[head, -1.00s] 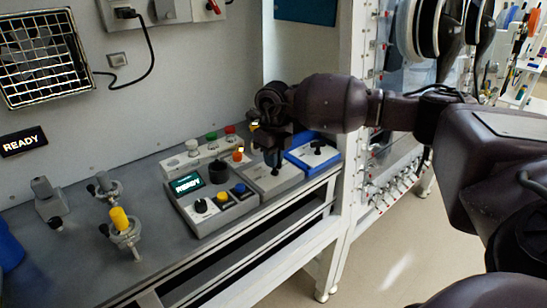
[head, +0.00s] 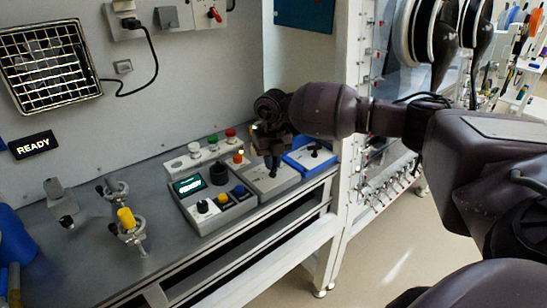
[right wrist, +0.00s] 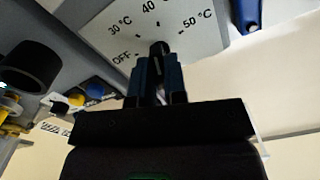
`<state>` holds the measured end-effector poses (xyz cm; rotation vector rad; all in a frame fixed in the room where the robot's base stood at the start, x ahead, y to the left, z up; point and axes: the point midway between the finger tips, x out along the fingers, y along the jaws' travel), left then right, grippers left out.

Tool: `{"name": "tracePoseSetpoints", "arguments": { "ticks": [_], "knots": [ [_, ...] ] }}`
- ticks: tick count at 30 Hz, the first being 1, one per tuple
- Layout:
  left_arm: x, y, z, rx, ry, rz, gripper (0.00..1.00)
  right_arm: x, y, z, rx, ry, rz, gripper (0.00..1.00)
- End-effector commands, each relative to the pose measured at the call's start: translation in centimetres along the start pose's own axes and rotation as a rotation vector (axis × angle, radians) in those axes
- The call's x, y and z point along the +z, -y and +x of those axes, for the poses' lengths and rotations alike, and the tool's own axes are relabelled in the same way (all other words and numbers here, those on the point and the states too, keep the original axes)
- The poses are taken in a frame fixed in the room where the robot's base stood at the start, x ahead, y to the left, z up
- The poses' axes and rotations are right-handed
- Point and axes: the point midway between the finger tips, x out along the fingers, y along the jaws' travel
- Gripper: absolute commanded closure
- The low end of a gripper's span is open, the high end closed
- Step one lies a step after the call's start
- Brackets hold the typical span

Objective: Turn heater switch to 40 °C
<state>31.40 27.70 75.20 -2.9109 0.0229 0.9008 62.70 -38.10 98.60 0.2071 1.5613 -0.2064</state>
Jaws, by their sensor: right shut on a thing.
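The heater switch box (head: 256,187) is a light grey unit on the bench, between the display console and a blue-edged box. In the right wrist view its panel (right wrist: 110,28) reads OFF, 30 °C, 40 and 50 °C around a black knob (right wrist: 159,48). My right gripper (head: 273,168) reaches down over the box from the right. In the right wrist view its blue fingers (right wrist: 158,78) are shut on the knob. The fingers hide much of the knob, so I cannot tell its exact setting. My left gripper is not in view.
A console (head: 212,208) with a READY display and knobs stands left of the heater box. The blue-edged box (head: 318,158) with a black knob is close on the right. Clamp-like fittings (head: 127,222) stand further left. Bare bench lies between them and the console.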

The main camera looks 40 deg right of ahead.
Motion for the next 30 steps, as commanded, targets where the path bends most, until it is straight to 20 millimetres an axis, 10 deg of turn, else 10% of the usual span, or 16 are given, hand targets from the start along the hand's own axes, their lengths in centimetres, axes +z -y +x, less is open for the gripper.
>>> {"name": "tracePoseSetpoints", "arguments": {
  "ticks": [21,26,30],
  "knots": [
    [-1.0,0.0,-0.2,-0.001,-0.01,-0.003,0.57,0.0,0.1,0.0,0.0,0.0,0.095,1.0],
    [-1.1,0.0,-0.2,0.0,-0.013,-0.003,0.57,0.0,0.1,0.0,0.0,0.001,0.095,0.66],
    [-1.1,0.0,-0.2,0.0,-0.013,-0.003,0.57,0.0,0.1,0.0,0.0,0.0,0.095,0.62]
  ]
}}
